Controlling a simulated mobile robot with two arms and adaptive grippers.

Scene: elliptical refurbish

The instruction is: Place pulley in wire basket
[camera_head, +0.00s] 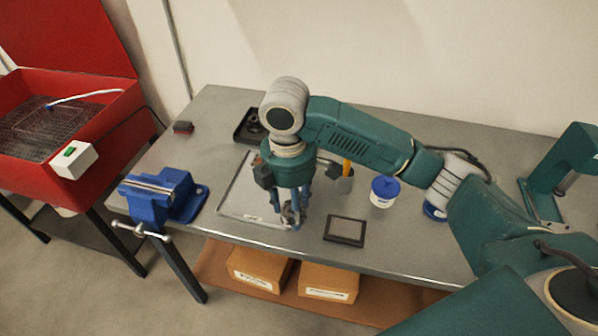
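The wire basket (45,128) is a dark mesh inside the open red washer cabinet at the far left. My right arm reaches in from the right over the workbench. Its gripper (290,216) points down at the front edge of a light tray. A small grey metal part, apparently the pulley (288,212), shows between the fingertips. The fingers hide much of it, and I cannot tell whether they grip it or only stand around it. My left gripper is not in view.
A blue vise (162,195) stands at the bench's left end, between tray (238,198) and red cabinet (95,105). A black tray (250,126), a white tub with blue lid (384,191), a dark framed plate (345,230) and a green stand (562,165) are on the bench (215,110).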

